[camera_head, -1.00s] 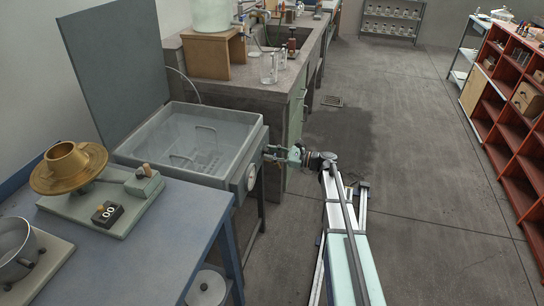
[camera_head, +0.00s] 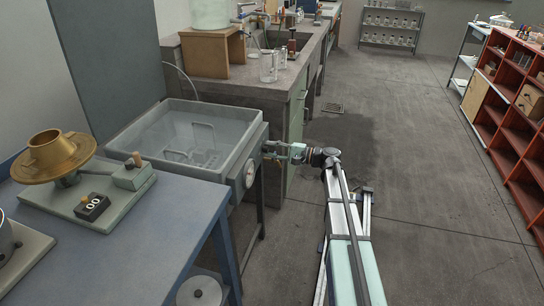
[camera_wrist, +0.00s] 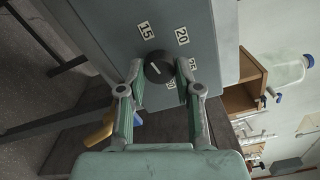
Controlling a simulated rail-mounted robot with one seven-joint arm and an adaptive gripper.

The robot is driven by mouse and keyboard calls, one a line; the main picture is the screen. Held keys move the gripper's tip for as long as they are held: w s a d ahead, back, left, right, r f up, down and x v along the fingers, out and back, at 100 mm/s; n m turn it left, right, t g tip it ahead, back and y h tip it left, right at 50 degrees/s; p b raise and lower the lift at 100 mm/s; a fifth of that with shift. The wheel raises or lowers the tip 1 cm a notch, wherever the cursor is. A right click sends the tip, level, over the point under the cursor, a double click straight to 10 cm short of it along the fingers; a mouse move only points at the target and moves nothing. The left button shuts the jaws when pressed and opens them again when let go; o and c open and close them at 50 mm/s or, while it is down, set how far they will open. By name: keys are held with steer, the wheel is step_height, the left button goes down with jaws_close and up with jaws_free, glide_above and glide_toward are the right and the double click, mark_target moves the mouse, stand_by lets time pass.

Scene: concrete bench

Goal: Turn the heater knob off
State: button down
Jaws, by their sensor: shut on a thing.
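The heater knob (camera_wrist: 158,68) is a round black knob with a short pale mark on its face, on the grey panel (camera_wrist: 190,25) of the water bath. Labels 15 and 20 show beside it; others are partly hidden by a finger. My gripper (camera_wrist: 159,72) is shut on the knob, one finger on each side. In the head view, my gripper (camera_head: 273,150) reaches the right side of the open, water-filled bath (camera_head: 252,140). The knob is too small or hidden to make out there.
A blue table (camera_head: 165,230) with a brass bowl-shaped device (camera_head: 55,160) stands at front left. A concrete bench with glass beakers (camera_head: 268,68) stands behind the bath. A red shelf (camera_head: 515,110) is at right. The floor between is open.

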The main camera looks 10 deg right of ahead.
steer(key=n+b, duration=0.9)
steer(key=shift+n, duration=0.4)
steer(key=shift+r, duration=0.15)
steer(key=c, duration=0.8)
jaws_free()
steer(key=shift+a, duration=0.1)
